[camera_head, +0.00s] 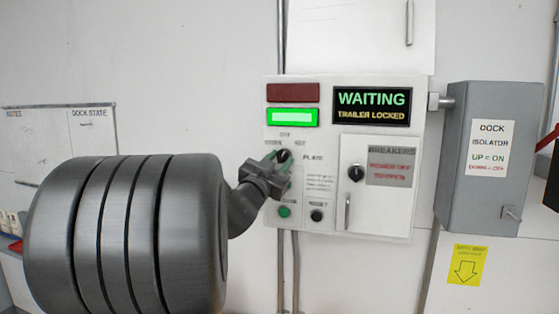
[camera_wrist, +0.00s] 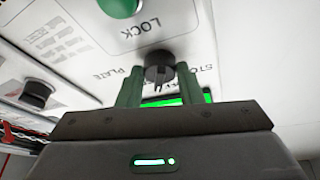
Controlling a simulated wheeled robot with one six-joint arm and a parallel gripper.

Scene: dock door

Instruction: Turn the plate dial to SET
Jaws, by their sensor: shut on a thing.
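The plate dial is a small round black knob (camera_wrist: 158,62) on the white control panel (camera_head: 325,225), with small labels around it and PLATE printed beside it. In the wrist view, where the lettering is upside down, my gripper (camera_wrist: 159,80) has one green finger on each side of the dial and is shut on it. The head view shows my gripper (camera_head: 278,160) at the dial (camera_head: 283,155) on the panel's left side, partly covering it. The small labels are hard to read, and I cannot tell which one the dial points to.
A screen (camera_head: 372,105) reads WAITING, TRAILER LOCKED. A green lamp (camera_head: 292,117) is lit below a dark red lamp (camera_head: 293,93). Below the dial are a green button (camera_head: 284,212) and a black button (camera_head: 316,215). A breakers door (camera_head: 372,205) and grey dock isolator box (camera_head: 487,190) stand right.

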